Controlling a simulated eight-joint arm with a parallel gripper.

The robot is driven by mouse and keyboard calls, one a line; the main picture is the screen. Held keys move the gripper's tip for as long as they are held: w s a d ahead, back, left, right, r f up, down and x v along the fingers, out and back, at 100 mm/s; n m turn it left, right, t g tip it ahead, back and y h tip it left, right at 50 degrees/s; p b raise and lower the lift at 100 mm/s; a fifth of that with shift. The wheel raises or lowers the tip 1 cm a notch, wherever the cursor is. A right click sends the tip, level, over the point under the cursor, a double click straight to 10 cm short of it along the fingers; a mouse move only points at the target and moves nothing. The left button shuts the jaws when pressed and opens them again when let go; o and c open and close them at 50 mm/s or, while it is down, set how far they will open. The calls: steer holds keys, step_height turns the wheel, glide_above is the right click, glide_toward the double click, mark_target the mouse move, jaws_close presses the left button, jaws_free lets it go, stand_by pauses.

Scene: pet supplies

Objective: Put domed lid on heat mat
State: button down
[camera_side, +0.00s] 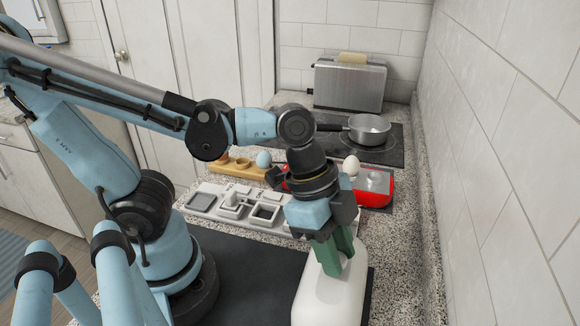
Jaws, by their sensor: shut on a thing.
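My gripper (335,266), with green fingers, points down and is shut on the top of a large white rounded object, which looks like the domed lid (325,298). The fingers hide the spot that they grip, and the bottom picture edge cuts the lid off. The lid is in front of a flat dark mat (246,268), which looks like the heat mat. The mat shows to the left of the lid and as a strip to its right. I cannot tell whether the lid touches the mat or hangs above it.
Behind the mat lies a white compartment tray (222,211). Further back are a wooden egg holder (237,171) with a pale blue egg, and a red container (376,198) beside a white egg (351,165). A pot (369,130) and toaster (348,85) stand behind. A tiled wall bounds the right.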

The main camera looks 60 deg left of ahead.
steer(key=shift+f, duration=1.3)
steer(key=c, duration=0.8)
jaws_free()
steer(key=shift+f, duration=0.15)
steer(key=v, duration=1.2)
steer(key=w+a+f+n+t, duration=0.1)
steer(key=a+n, duration=0.1)
steer(key=w+a+f+n+t+y, duration=0.1)
steer(key=w+a+n, duration=0.1)
steer(key=w+a+f+n+t+y, duration=0.1)
steer(key=w+n, duration=0.1)
steer(key=n, duration=0.1)
steer(key=shift+w+a+f, duration=0.1)
steer(key=shift+a+f, duration=0.25)
steer(key=shift+a, duration=0.05)
steer(key=w+a+n, duration=0.1)
steer(key=n, duration=0.1)
steer(key=a+f+n+t+y, duration=0.1)
steer(key=a, duration=0.1)
steer(key=w+a+n+t+y, duration=0.1)
steer(key=n, duration=0.1)
steer(key=shift+w+a+f+n, duration=0.3)
steer(key=shift+a+f, duration=0.1)
